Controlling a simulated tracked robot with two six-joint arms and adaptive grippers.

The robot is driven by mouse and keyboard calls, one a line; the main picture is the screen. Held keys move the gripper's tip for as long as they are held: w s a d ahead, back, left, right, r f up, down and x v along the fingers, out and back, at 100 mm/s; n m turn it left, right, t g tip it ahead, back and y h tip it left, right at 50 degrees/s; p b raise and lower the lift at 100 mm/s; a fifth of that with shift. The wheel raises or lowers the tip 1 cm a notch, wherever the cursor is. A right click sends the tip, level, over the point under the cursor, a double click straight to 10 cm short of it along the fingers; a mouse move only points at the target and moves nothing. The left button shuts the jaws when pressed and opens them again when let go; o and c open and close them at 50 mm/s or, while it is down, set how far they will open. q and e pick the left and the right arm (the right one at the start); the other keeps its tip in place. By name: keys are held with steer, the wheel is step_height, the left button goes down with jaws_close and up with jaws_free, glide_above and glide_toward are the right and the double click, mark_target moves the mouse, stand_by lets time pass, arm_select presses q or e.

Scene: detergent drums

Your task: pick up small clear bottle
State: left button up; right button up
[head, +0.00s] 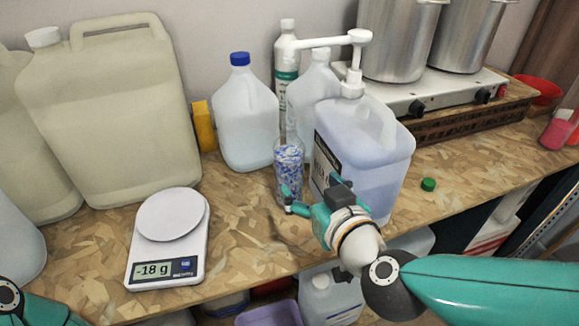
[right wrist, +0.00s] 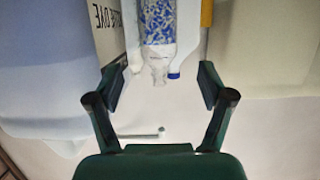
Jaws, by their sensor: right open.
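The small clear bottle (head: 289,168) stands on the wooden worktop, with blue and white bits inside. It also shows in the right wrist view (right wrist: 158,25), upside down with its neck towards the bottom of the picture. My right gripper (head: 290,200) is open beside the bottle's lower part in the head view. In the right wrist view its two fingertips (right wrist: 160,86) are wide apart, with the bottle in line between them and nothing held. Whether a finger touches the bottle cannot be told. My left gripper is out of view; only part of my left arm shows.
A pump-top jug (head: 365,150) stands close right of the bottle. A blue-capped jug (head: 247,115) is behind left. Large beige canisters (head: 115,110) and a scale (head: 166,240) reading -18 g are left. A green cap (head: 428,184) lies right. Worktop between scale and bottle is clear.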

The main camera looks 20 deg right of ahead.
mark_target(294, 165)
steer(key=p+x, duration=0.3)
steer(key=x, duration=0.2)
steer(key=shift+w+r+p, duration=0.1)
steer(key=shift+w+p, duration=0.05)
steer(key=shift+p, duration=0.25)
steer(key=shift+b+x, duration=0.3)
steer(key=shift+x, duration=0.5)
steer(key=shift+w+f, duration=0.35)
steer(key=shift+w, duration=0.15)
steer(key=shift+w+d, duration=0.1)
steer(key=shift+w, duration=0.45)
steer(key=p+x, duration=0.1)
steer(key=x, duration=0.3)
steer(key=shift+w, duration=0.15)
steer(key=c, duration=1.3)
steer(key=shift+r, duration=0.15)
steer(key=shift+c, duration=0.4)
